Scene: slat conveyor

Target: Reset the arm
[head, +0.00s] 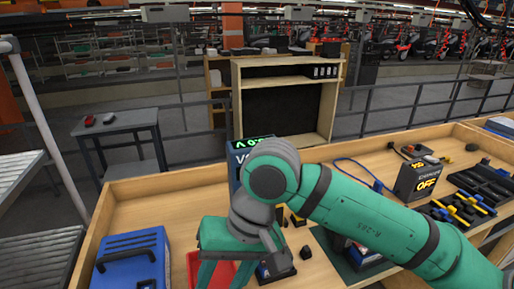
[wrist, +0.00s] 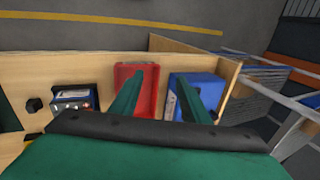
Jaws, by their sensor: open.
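My green arm reaches from the lower right of the head view to the middle, with my gripper (head: 223,276) pointing down over the wooden bench (head: 172,190). In the wrist view the two green fingers of my gripper (wrist: 164,74) stand apart, with nothing held between them. A red container (wrist: 139,78) lies beneath the left finger, and a blue box (wrist: 208,92) beneath the right one. In the head view the red container (head: 196,268) is partly hidden by my gripper, and the blue box (head: 132,262) stands to its left.
A blue display unit (head: 236,160) is partly behind my arm. A black box reading OFF (head: 414,182) and yellow-handled tools (head: 470,207) lie to the right. A small meter (wrist: 75,99) is left of the red container.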

